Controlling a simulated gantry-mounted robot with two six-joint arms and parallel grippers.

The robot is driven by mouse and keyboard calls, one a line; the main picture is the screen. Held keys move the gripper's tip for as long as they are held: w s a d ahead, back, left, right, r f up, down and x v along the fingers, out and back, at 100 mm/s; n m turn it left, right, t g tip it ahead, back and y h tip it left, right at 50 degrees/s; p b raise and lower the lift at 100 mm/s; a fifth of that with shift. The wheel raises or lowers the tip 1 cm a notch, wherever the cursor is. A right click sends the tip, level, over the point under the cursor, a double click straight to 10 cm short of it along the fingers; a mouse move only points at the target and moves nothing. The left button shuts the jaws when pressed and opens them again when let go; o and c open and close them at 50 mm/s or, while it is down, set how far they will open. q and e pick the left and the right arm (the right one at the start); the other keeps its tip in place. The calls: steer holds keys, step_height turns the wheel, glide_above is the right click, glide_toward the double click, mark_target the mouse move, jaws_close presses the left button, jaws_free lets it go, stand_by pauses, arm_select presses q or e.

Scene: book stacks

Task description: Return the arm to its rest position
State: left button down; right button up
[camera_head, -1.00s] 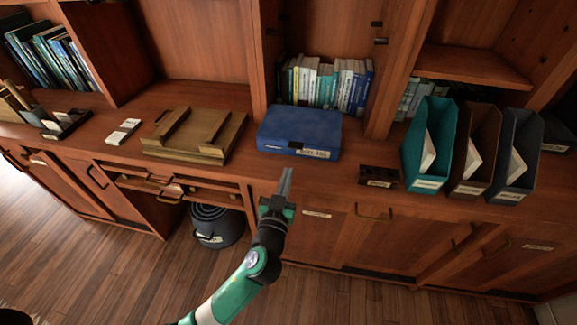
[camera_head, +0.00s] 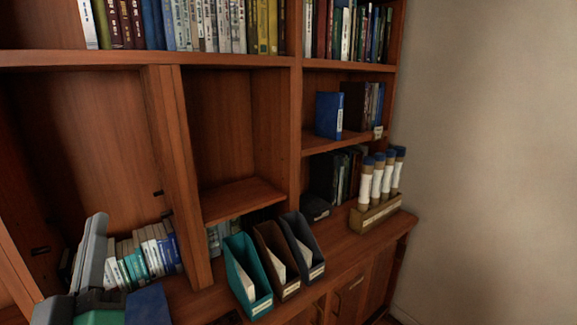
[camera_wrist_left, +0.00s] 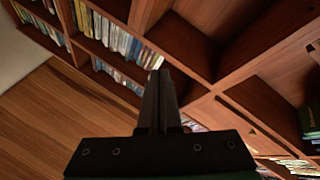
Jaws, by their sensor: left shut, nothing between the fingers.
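My left gripper (camera_head: 92,255) shows at the lower left of the head view, large and close to the camera, with its grey fingers pointing up. It is shut and empty, and it hides part of the shelf and books behind it. In the left wrist view the dark fingers (camera_wrist_left: 158,100) are together, with nothing held between them. The left arm below the gripper is mostly cut off by the frame edge. My right gripper is in neither view.
A blue box (camera_head: 148,304) is partly visible beside the gripper. Teal (camera_head: 246,275), brown (camera_head: 277,262) and dark grey (camera_head: 302,246) file holders stand on the counter. A holder with white rolls (camera_head: 375,213) stands at the far right. Book-filled shelves rise behind. The wall (camera_head: 490,160) is bare.

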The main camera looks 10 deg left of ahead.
arm_select(q)
steer(key=s+d+r+m+t+h+p, duration=0.1)
steer(key=s+d+r+m+t+h, duration=0.2)
steer(key=s+d+r+m+h, duration=0.4)
steer(key=s+d+r+m+t+h+p, duration=0.15)
steer(key=d+r+m+t+h, duration=0.35)
steer(key=r, duration=0.5)
step_height(320, 180, up, 37)
steer(key=a+g+h+p, duration=0.1)
steer(key=p, duration=3.6)
steer(key=shift+s+g, duration=0.15)
steer(key=shift+g, duration=0.15)
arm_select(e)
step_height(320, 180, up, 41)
